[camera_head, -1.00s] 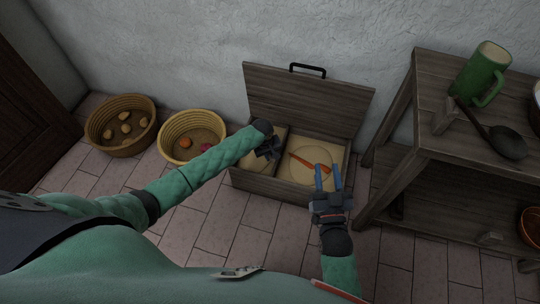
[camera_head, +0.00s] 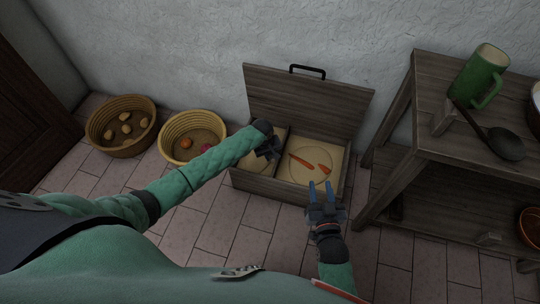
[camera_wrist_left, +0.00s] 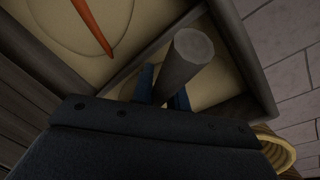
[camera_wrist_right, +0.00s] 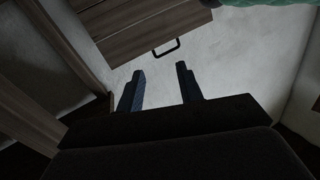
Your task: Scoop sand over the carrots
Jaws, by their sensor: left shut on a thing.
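Two orange carrots (camera_head: 300,160) (camera_head: 324,167) lie on pale sand in the right compartment of an open wooden box (camera_head: 262,187). One carrot also shows in the left wrist view (camera_wrist_left: 92,24). My left gripper (camera_head: 270,150) is over the left, sand-filled compartment. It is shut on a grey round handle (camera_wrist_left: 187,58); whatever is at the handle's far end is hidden. My right gripper (camera_head: 320,186) is open and empty at the box's front right edge. Its two fingers stand apart in the right wrist view (camera_wrist_right: 161,75).
The box lid (camera_head: 305,100) stands raised against the wall. Two wicker baskets with vegetables (camera_head: 121,150) (camera_head: 172,125) stand left of the box. A wooden shelf table (camera_head: 440,70) stands close on the right, carrying a green mug (camera_head: 478,75) and a dark ladle (camera_head: 505,142).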

